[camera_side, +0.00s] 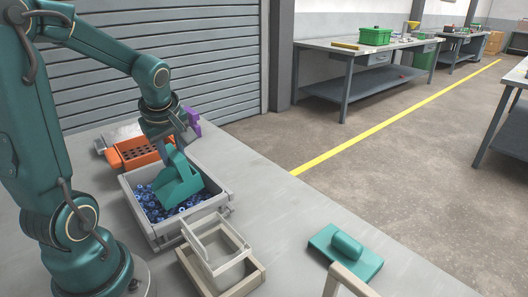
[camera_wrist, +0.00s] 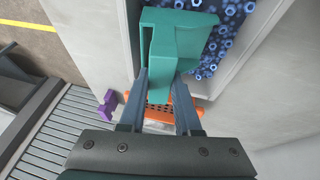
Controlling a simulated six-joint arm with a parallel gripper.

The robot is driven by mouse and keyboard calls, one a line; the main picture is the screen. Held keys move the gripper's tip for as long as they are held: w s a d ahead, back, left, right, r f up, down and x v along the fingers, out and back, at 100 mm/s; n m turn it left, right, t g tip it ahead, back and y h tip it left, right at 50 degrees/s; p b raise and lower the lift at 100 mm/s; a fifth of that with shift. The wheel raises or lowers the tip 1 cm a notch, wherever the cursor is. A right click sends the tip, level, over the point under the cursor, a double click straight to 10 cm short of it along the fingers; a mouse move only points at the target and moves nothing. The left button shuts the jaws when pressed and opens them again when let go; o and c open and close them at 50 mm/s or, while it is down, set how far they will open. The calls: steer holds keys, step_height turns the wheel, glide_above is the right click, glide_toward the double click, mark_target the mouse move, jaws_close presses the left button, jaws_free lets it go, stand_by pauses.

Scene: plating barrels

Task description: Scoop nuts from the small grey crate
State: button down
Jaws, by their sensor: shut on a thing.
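A small grey crate (camera_side: 190,217) stands on the table and holds many dark blue nuts (camera_side: 146,198). My gripper (camera_wrist: 161,85) is shut on the handle of a teal scoop (camera_wrist: 180,28). In the side view the scoop (camera_side: 178,182) is inside the crate, low over the nuts and partly hiding them. Its lower edge seems to meet the nuts, but I cannot tell how deep it sits. In the wrist view, nuts (camera_wrist: 228,25) show beside the scoop, inside the crate wall (camera_wrist: 262,35). Any nuts inside the scoop are hidden.
An orange perforated box (camera_side: 138,152) lies behind the crate, near a purple part (camera_side: 193,121). A teal plate with a rounded handle (camera_side: 345,250) lies to the right. Bare table lies between them.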

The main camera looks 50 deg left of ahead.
steer(key=shift+s+f, duration=0.15)
steer(key=shift+f, duration=0.8)
steer(key=shift+s+f, duration=0.35)
steer(key=shift+s, duration=0.2)
steer(key=shift+s+f, duration=0.3)
steer(key=shift+s, duration=0.4)
steer(key=shift+w+r+m+g, duration=0.2)
steer(key=shift+w+r+g, duration=0.1)
steer(key=shift+w+g, duration=0.5)
steer(key=shift+w+r+m+g, duration=0.25)
steer(key=shift+w+g, duration=0.35)
steer(key=shift+g, duration=0.3)
steer(key=shift+r, duration=0.6)
step_height(320, 180, up, 9)
steer(key=w, duration=0.1)
steer(key=shift+w, duration=0.35)
